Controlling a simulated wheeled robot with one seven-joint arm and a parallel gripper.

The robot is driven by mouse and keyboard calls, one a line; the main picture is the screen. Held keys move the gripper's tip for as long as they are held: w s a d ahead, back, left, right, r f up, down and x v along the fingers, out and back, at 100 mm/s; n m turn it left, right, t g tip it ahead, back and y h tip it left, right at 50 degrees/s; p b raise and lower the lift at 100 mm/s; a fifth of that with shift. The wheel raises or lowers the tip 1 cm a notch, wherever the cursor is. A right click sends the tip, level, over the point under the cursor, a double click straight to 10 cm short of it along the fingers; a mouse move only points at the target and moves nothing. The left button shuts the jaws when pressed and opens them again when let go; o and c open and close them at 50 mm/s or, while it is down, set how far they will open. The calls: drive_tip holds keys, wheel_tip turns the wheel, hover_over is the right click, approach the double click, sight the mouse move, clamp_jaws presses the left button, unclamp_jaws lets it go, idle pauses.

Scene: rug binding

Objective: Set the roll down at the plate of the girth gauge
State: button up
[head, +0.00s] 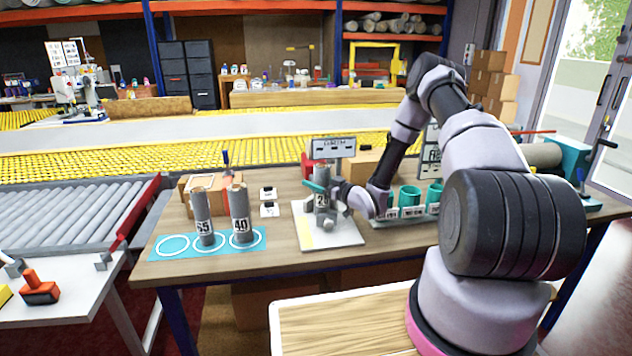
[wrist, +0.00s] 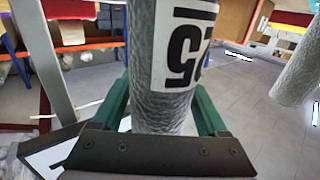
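A grey roll with a white number label (head: 321,200) stands upright over the white plate (head: 345,237) of the girth gauge. The gauge's sign (head: 333,147) rises behind it. My gripper (head: 318,189) reaches in from the right with its teal fingers around the roll. In the wrist view the textured roll (wrist: 160,65) fills the space between the green fingers (wrist: 162,105), which look closed on its sides. Its label appears upside down there and seems to read 25. I cannot tell whether the roll's bottom touches the plate.
Rolls marked 65 (head: 203,222) and 40 (head: 240,215) stand on a teal mat (head: 160,251) with white rings, left of the plate. Green cups (head: 410,196) stand in a rack to the right. Small white-and-black blocks (head: 268,209) lie between mat and plate.

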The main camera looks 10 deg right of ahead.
drive_tip(key=shift+o, duration=0.8)
